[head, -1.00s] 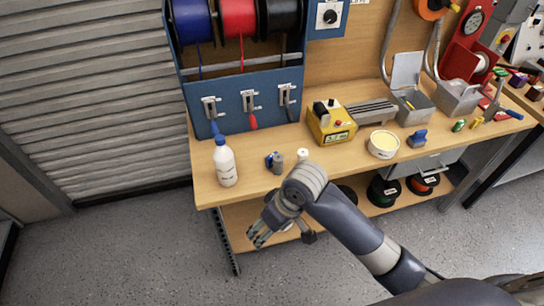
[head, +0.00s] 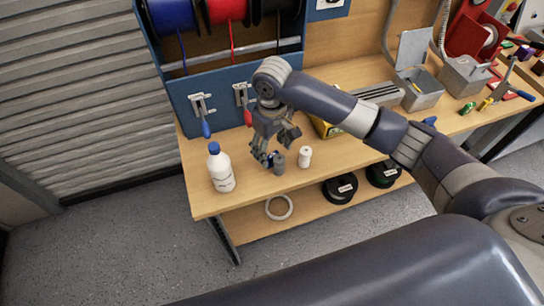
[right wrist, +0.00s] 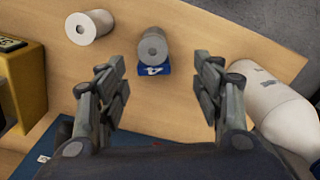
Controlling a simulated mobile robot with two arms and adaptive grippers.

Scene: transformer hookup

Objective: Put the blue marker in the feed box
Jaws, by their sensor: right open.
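A small blue block with a white 4 (right wrist: 152,70), which looks like the blue marker, is on the bench beside a grey cylinder (right wrist: 153,46) that partly hides it. In the head view the blue piece (head: 268,159) shows beside the grey cylinder (head: 279,164), partly behind my fingers. My right gripper (head: 276,146) is open above them; in the right wrist view (right wrist: 160,84) the block lies ahead between the spread fingers, apart from both. Two grey metal boxes, one with a raised lid (head: 419,101) and one beside it (head: 465,80), stand farther right; I cannot tell which is the feed box. My left gripper is not in view.
A white bottle with a blue cap (head: 221,171) stands left of the gripper; it shows close to the right finger in the wrist view (right wrist: 278,98). A white spool (head: 305,157) stands just right. A blue wire rack (head: 178,90) rises behind. My right arm hides the bench middle.

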